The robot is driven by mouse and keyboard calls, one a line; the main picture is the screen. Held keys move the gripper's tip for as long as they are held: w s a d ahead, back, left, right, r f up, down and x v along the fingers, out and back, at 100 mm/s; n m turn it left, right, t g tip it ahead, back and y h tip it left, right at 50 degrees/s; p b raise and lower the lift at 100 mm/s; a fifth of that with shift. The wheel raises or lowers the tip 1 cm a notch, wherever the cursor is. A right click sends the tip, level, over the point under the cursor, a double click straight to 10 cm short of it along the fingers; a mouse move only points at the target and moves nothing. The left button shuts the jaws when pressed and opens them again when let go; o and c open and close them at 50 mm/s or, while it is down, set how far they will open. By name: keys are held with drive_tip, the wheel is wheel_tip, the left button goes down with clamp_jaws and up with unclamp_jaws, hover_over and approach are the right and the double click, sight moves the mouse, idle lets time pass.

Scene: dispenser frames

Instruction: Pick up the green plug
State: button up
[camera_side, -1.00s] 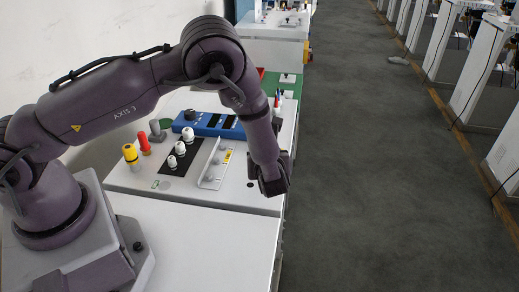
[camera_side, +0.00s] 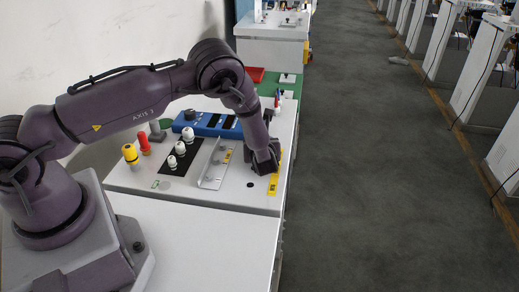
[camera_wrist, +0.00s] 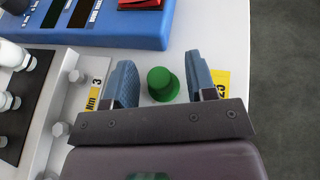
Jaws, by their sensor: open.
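The green plug (camera_wrist: 163,84) stands on the white panel in the wrist view, a short round piece with a wider flange at its base. My gripper (camera_wrist: 160,80) is open, with one blue-grey finger to the left of the plug and one to the right. The plug lies between the fingers, with a visible gap on each side. In the side view my gripper (camera_side: 265,168) is low at the right part of the panel and hides the plug. How far the fingertips are above the panel is hard to tell.
A blue box (camera_side: 210,124) with dark windows stands behind. A metal bracket (camera_side: 213,165) with bolts is left of my gripper. White knobs (camera_side: 177,155), a red plug (camera_side: 144,143) and a yellow one (camera_side: 131,154) stand farther left. A yellow label (camera_wrist: 221,84) lies beside the right finger.

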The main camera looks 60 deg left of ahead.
clamp_jaws()
